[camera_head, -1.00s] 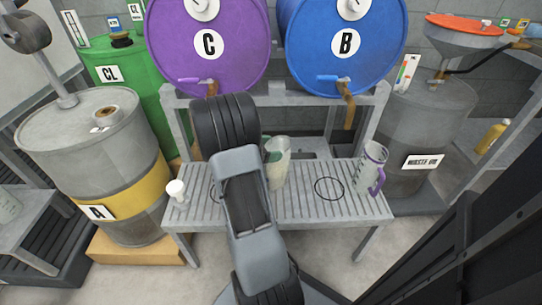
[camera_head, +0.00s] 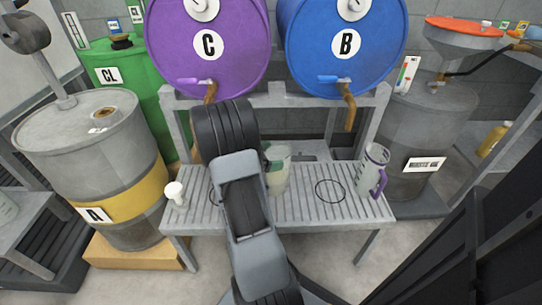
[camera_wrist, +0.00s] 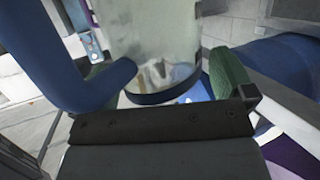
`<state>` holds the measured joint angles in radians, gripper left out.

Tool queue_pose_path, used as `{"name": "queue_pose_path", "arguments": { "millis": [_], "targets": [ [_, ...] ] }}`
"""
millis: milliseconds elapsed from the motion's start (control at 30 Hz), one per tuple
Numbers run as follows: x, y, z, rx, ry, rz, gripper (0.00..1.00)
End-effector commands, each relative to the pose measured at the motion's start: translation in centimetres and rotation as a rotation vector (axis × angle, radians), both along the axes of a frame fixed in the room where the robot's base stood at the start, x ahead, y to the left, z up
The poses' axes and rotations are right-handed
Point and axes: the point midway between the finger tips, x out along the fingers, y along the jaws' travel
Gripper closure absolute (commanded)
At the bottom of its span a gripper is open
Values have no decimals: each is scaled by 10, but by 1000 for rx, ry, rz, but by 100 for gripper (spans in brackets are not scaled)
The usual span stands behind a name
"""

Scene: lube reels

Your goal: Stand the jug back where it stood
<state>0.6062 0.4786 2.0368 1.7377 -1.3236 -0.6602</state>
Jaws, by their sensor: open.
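A clear jug (camera_head: 279,176) is at the middle of the slatted bench, right of my arm; it looks upright, and whether its base touches the slats is hard to tell. In the wrist view the jug (camera_wrist: 155,40), with a dark blue base rim and a thick blue handle (camera_wrist: 65,55), is between the green fingers of my gripper (camera_wrist: 165,80). The gripper is open around it. A second clear jug with a purple handle (camera_head: 373,172) stands at the bench's right end. A black ring mark (camera_head: 330,191) lies empty between the jugs. Another ring mark (camera_head: 214,193) is partly hidden by my arm.
The slatted bench (camera_head: 310,213) stands below purple drum C (camera_head: 190,55) and blue drum B (camera_head: 320,50), whose taps hang over it. A small white-topped item (camera_head: 175,191) is at its left end. Grey-yellow drum A (camera_head: 100,170) is left, a grey waste drum (camera_head: 430,120) right.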

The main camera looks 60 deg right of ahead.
Motion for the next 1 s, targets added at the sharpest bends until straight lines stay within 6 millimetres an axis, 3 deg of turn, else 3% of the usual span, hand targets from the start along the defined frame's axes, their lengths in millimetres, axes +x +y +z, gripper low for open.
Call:
{"name": "queue_pose_path", "arguments": {
  "millis": [167, 700, 1000],
  "targets": [
    [4, 5, 7, 0, 0, 2, 0],
    [54, 80, 35, -1, 1, 3, 0],
    [64, 95, 39, 0, 0, 0, 0]
  ]
}}
